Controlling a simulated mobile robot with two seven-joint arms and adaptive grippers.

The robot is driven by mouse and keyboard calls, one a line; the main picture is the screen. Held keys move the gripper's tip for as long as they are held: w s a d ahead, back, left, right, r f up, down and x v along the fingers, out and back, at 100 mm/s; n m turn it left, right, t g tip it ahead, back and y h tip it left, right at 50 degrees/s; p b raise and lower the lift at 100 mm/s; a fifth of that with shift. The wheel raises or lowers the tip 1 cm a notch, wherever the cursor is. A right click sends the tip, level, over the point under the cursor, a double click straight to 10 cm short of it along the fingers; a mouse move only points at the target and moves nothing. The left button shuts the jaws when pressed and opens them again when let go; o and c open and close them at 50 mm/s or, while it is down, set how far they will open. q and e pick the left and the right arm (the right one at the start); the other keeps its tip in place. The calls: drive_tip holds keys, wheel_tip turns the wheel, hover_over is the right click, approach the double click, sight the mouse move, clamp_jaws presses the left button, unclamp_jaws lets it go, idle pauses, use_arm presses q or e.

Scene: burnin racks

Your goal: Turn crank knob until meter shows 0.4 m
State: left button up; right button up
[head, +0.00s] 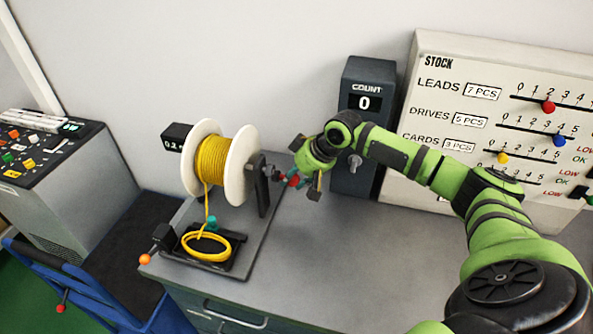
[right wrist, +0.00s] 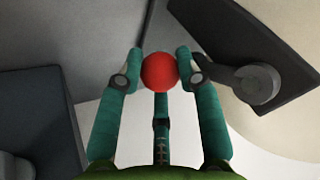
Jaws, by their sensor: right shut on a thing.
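The red crank knob (head: 293,181) is at the right end of the spool's axle. In the right wrist view the round red knob (right wrist: 159,72) sits between two teal fingertips. My right gripper (head: 298,182) is shut on it. The crank arm (right wrist: 256,84) shows dark beside the knob. The spool (head: 213,160) has white flanges and yellow cable wound on it. The black meter (head: 176,137) behind its left flange reads 0.2, with its right end hidden by the flange. My left gripper is not in view.
A yellow cable coil (head: 207,246) lies in a black tray below the spool. A lever with an orange ball (head: 145,259) stands at the bench's left edge. A dark count box (head: 364,120) reads 0. A stock board (head: 470,110) leans at the right. Bench front is clear.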

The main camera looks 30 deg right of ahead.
drive_tip(key=shift+s+a+f, duration=0.2)
drive_tip(key=shift+s+a, duration=0.05)
drive_tip(key=shift+a, duration=0.3)
drive_tip(key=shift+s+a, duration=0.1)
drive_tip(key=shift+s+a+f+p, duration=0.3)
drive_tip(key=shift+s+a+p, duration=0.45)
drive_tip(key=shift+a+p, duration=0.15)
drive_tip(key=s+a+p, duration=0.1)
drive_tip(key=a+p, duration=0.1)
drive_tip(key=shift+s+r+p, duration=0.3)
drive_tip(key=shift+s+r, duration=0.05)
drive_tip(key=shift+r, duration=0.1)
